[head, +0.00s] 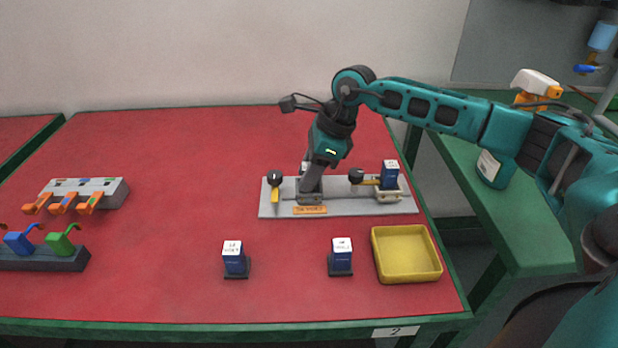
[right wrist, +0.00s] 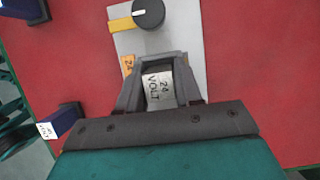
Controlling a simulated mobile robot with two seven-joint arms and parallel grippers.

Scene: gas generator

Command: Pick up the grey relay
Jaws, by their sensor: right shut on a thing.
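The grey relay (right wrist: 160,90), with a white top marked "24 VOLT", sits between the fingers of my right gripper (right wrist: 158,66) in the right wrist view. My right gripper (head: 311,195) is shut on it, pointing down at the left half of the grey panel (head: 345,210). In the head view the fingers hide most of the relay, and only a bit of its white top (head: 305,167) shows. I cannot tell whether it is seated in a socket or lifted. My left gripper is not in view.
Two more blue relays (head: 235,260) (head: 341,256) stand in front. A yellow tray (head: 407,254) is at front right. Racks with orange (head: 85,193) and coloured (head: 45,254) hooks are left. The red tabletop's middle is clear.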

